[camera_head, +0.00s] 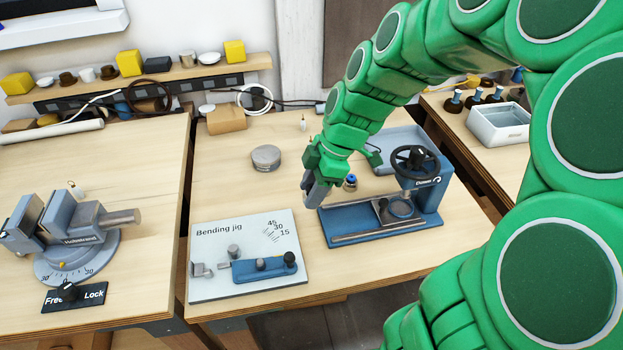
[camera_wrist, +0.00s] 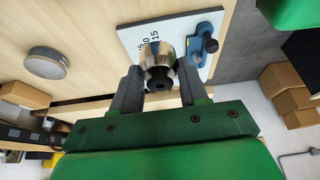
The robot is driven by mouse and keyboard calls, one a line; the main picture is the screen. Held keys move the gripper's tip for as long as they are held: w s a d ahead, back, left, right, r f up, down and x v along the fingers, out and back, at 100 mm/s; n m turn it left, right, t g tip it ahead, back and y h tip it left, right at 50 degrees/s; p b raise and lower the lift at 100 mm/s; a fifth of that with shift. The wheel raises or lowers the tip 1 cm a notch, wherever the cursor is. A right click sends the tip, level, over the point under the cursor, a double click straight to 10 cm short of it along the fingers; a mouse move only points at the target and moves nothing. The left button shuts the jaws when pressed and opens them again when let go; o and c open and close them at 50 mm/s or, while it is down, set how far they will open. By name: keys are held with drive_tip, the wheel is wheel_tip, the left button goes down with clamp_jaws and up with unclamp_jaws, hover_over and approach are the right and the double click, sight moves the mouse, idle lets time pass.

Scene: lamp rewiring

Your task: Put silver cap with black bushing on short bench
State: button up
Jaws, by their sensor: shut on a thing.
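The silver cap with black bushing (camera_wrist: 157,58) is between the two fingers of my gripper (camera_wrist: 158,77) in the wrist view. The cap is shiny and round, and its dark bushing end points toward the wrist camera. In the head view my gripper (camera_head: 315,190) is above the middle bench (camera_head: 225,180), between the bending jig and the blue press. There the cap is hidden by the fingers. A left bench (camera_head: 140,165) and a right bench (camera_head: 462,125) also show; I cannot tell which is the short one.
The bending jig (camera_head: 215,225) lies at the middle bench's front, with the blue press (camera_head: 430,205) to its right. A round grey tin (camera_head: 266,157) stands behind. A vise (camera_head: 75,235) is on the left bench. Bare wood shows around the tin.

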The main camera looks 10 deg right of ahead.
drive_tip(key=w+f, duration=0.2)
drive_tip(key=w, duration=0.2)
drive_tip(key=w+f, duration=0.3)
drive_tip(key=w, duration=0.1)
drive_tip(key=w+a+f, duration=0.1)
drive_tip(key=w+f, duration=0.2)
drive_tip(key=w, duration=0.1)
drive_tip(key=shift+w+f, duration=0.6)
drive_tip(key=shift+f, duration=1.75)
drive_tip(key=o, duration=1.2)
drive_tip(key=shift+f, duration=0.1)
